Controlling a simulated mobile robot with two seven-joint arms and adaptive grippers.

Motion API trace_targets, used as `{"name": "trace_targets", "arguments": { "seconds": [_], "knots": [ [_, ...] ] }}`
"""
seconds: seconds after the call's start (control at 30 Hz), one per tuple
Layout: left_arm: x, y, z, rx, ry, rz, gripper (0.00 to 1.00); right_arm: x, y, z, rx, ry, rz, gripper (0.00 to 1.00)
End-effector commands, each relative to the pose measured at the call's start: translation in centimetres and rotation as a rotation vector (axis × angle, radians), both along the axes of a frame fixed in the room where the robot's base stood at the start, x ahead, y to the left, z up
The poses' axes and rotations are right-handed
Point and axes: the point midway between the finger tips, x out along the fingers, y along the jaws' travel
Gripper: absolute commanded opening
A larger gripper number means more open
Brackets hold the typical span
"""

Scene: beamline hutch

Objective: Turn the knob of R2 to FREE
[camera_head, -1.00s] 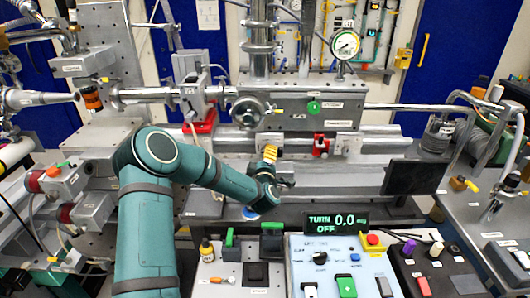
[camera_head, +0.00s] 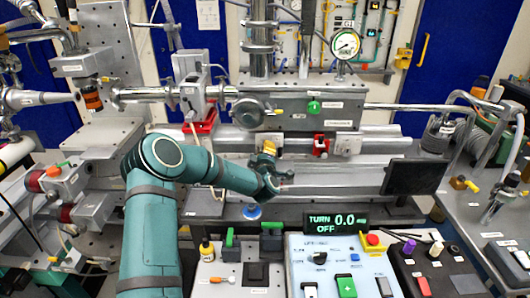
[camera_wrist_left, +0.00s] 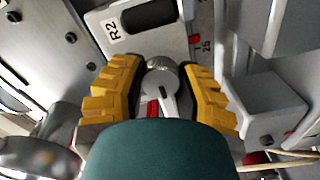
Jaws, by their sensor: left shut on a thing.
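My left gripper (camera_head: 268,149) reaches the front of the grey bench rail in the head view. In the left wrist view its yellow ribbed fingers (camera_wrist_left: 160,78) are shut on the round grey knob (camera_wrist_left: 161,79), one on each side. The knob's cap has a dark pointer line running down and slightly right. A red piece (camera_wrist_left: 153,108) shows just below it. The R2 label (camera_wrist_left: 113,31) sits up and left of the knob on a grey housing. No FREE marking is readable. In the head view the gripper hides the knob. My right gripper is not in view.
A grey block (camera_wrist_left: 268,108) stands close to the right finger in the wrist view. In the head view, a red clamp (camera_head: 320,146) is right of the gripper.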

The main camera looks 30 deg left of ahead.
Motion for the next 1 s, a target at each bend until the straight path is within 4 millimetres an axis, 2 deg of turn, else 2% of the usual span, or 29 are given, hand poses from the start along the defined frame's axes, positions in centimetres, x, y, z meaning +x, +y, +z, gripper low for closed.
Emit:
{"name": "trace_targets", "arguments": {
  "seconds": [0.17,0.43,0.77,0.8,0.87,1.0],
  "knots": [
    [0.0,0.1,0.2,-0.004,-0.007,0.002,0.00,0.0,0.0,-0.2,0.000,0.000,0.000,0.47],
    [0.0,0.2,0.0,-0.099,-0.070,0.005,0.00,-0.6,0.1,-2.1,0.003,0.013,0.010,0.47],
    [0.0,0.2,0.3,-0.112,-0.077,0.006,0.00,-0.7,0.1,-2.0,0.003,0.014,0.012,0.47],
    [0.0,0.2,0.3,-0.112,-0.077,0.006,0.46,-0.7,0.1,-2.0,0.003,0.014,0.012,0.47],
    [0.0,0.2,0.2,-0.113,-0.076,0.005,0.67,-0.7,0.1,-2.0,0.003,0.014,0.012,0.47],
    [0.0,0.2,0.2,-0.113,-0.074,0.004,0.67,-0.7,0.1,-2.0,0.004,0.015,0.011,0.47]
  ]
}}
